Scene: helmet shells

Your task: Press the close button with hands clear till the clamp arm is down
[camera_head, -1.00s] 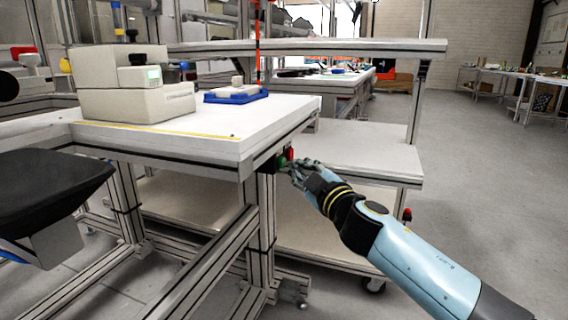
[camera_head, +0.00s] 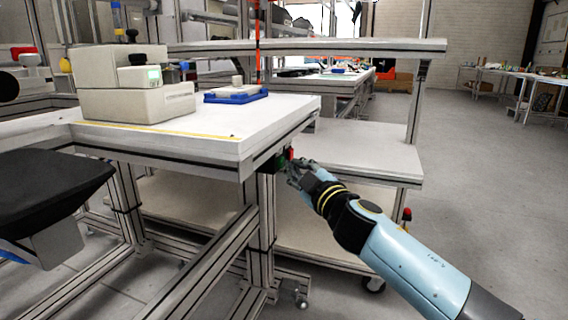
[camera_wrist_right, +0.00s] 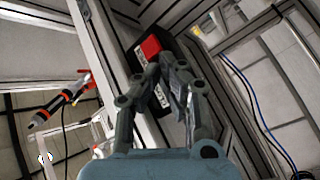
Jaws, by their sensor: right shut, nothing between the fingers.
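A small dark button box hangs under the front right edge of the white worktable (camera_head: 240,135). Its red button (camera_head: 290,154) shows in the head view and also in the right wrist view (camera_wrist_right: 150,46). A green part (camera_head: 280,162) shows beside it, partly behind my fingers. My right gripper (camera_head: 291,172) is shut and empty, with its fingertips at the box just below the red button. In the right wrist view the fingertips (camera_wrist_right: 168,62) cover part of the box face; contact cannot be told. My left gripper is out of view. I cannot make out a clamp arm.
A beige machine (camera_head: 130,105) with a small green screen and a blue tray (camera_head: 237,97) stand on the worktable. A lower shelf (camera_head: 375,155) lies behind the box. An orange-tipped tool (camera_wrist_right: 60,103) shows in the wrist view. The floor at right is open.

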